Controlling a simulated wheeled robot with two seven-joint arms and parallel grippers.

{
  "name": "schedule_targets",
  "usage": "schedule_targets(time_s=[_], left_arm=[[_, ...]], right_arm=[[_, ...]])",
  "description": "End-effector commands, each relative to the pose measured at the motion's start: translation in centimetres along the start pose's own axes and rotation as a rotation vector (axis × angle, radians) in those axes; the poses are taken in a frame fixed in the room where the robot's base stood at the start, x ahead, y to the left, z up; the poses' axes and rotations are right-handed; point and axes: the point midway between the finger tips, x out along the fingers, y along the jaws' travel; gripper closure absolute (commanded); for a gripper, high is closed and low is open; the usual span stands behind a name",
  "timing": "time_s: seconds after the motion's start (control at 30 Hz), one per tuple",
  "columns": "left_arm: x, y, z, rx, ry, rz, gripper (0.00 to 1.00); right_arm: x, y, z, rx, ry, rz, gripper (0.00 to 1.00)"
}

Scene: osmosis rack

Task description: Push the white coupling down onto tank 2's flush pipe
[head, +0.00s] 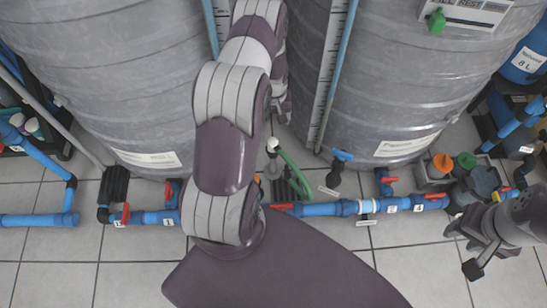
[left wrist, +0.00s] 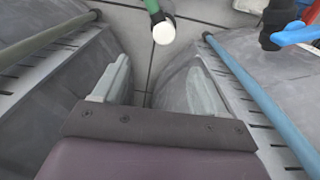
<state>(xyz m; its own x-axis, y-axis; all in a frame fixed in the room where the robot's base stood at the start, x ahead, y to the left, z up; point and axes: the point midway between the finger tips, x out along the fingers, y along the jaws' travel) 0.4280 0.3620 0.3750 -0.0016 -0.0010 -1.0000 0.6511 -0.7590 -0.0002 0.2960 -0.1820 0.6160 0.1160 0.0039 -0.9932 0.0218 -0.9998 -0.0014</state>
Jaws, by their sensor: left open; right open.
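The white coupling (head: 272,143) is at the end of a green hose (head: 294,172) between two grey tanks. It also shows in the left wrist view (left wrist: 164,32), at the top, beyond the fingertips and apart from them. My left gripper (left wrist: 158,88) is open and empty. In the head view my left arm largely hides it between the tanks. My right gripper (head: 462,248) is open and empty at the far right, above the floor. The left tank (head: 120,70) and right tank (head: 410,70) have labels too small to read. I cannot tell which is tank 2, nor identify its flush pipe.
Blue pipes with red valve handles (head: 315,209) run along the floor in front of the tanks. A black pipe with a blue valve handle (head: 342,155) stands right of the coupling. Orange and green caps (head: 442,162) sit at the right. Bare tiles (head: 130,270) lie at the lower left.

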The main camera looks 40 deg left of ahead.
Motion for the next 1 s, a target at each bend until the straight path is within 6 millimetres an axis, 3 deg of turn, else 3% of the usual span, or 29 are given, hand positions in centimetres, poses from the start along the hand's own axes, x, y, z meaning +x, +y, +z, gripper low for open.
schedule_targets(time_s=[0.07, 0.37, 0.73, 1.0], left_arm=[[1.2, -0.3, -0.2, -0.013, 0.001, 0.000, 0.28], [1.1, -0.3, -0.2, -0.014, 0.000, 0.000, 0.28], [7.5, -0.3, -0.1, -0.013, 0.000, 0.000, 0.28], [8.5, -0.3, -0.1, -0.013, 0.001, 0.000, 0.28]], right_arm=[[0.7, 0.0, 0.1, 0.000, 0.001, 0.000, 0.57], [0.5, 0.0, 0.0, 0.000, 0.001, 0.000, 0.57], [3.8, 0.0, 0.4, 0.000, 0.000, 0.000, 0.57], [4.0, 0.0, 0.5, 0.000, 0.001, 0.000, 0.57]])
